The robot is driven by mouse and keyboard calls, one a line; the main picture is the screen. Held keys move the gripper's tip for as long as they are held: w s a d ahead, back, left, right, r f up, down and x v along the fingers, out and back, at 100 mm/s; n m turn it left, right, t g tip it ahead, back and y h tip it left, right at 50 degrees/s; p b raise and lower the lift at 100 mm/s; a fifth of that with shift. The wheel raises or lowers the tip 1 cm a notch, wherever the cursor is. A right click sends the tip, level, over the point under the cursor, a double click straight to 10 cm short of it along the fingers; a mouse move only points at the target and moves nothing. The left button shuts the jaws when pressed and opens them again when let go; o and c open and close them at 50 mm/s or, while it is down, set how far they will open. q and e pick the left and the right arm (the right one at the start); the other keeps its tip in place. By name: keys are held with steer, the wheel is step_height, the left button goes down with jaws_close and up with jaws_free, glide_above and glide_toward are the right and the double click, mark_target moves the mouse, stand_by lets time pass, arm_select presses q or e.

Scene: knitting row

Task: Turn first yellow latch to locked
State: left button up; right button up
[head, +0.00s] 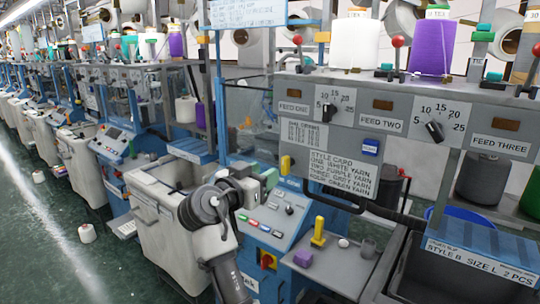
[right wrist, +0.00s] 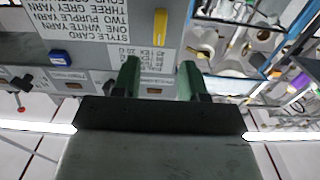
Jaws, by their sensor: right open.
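The yellow latch (head: 286,165) sits on the grey panel, at the left edge of the style card text, in the head view. It stands upright there. In the right wrist view the same latch (right wrist: 161,27) shows as an upright yellow bar beyond the fingertips. My right gripper (head: 269,179) is just left of and slightly below the latch in the head view. Its two green fingers (right wrist: 160,72) are apart with nothing between them, and a gap shows between them and the latch. My left gripper is in neither view.
A blue latch (head: 371,147) is on the same panel, to the right. Below are a blue control box (head: 262,236) with buttons, and a grey shelf (head: 335,271) with a yellow T-handle (head: 318,232) and a purple block (head: 303,258). Dark feed knobs (head: 434,131) are higher up.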

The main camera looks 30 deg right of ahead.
mark_target(283, 163)
steer(key=p+x, duration=0.4)
steer(key=x, duration=0.4)
steer(key=shift+r, duration=0.15)
steer(key=shift+w+d, duration=0.15)
steer(key=shift+d, duration=0.45)
steer(key=shift+c, duration=0.4)
jaws_close()
steer(key=shift+f, duration=0.25)
